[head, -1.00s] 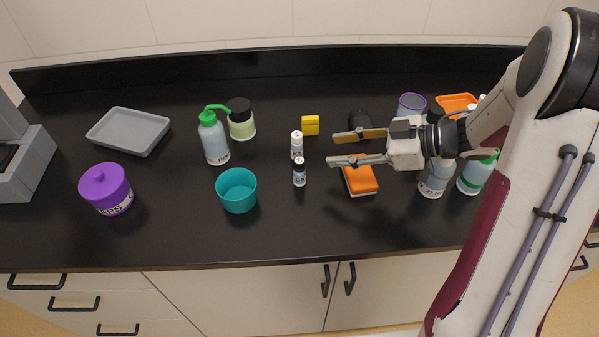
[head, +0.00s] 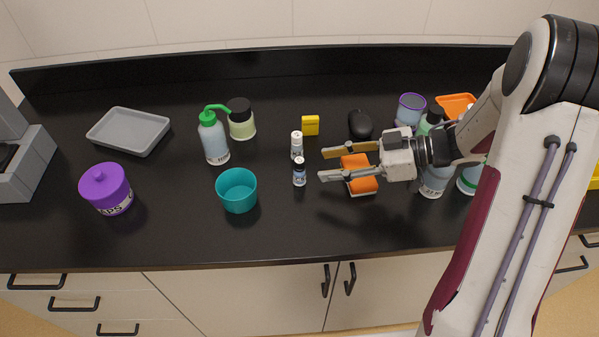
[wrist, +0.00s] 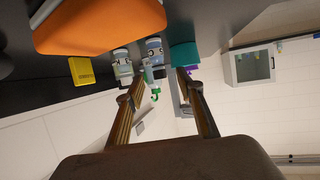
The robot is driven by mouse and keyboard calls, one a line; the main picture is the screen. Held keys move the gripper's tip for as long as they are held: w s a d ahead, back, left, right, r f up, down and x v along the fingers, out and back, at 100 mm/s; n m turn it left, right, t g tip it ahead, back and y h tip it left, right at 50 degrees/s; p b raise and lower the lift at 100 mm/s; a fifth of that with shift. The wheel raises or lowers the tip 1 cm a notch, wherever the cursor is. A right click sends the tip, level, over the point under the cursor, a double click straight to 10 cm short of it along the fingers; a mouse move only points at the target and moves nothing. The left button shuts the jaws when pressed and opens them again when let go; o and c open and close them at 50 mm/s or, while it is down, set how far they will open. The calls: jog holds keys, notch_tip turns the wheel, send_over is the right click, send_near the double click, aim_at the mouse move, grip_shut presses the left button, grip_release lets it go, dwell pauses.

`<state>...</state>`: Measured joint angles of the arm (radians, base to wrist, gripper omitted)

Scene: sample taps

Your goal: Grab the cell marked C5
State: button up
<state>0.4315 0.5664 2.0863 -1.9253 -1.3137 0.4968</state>
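Two small vials stand upright side by side near the middle of the counter.
An orange sponge (head: 352,161) lies beneath my gripper. A teal cup (head: 237,197) and a wash bottle (head: 213,138) stand left of the vials. A yellow box (head: 310,125) and a dark mouse-like object (head: 360,124) are behind. Several bottles crowd the right. The counter's front strip is clear.

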aim_at(299, 171)
jog(key=shift+a+f, duration=0.1)
jog(key=shift+a, duration=0.1)
jog(key=shift+a, duration=0.1)
jog(key=shift+w+x, duration=0.1)
jog(key=shift+x, duration=1.2)
jog(key=shift+w+x, duration=0.15)
jog(key=shift+x, duration=1.1)
grip_shut()
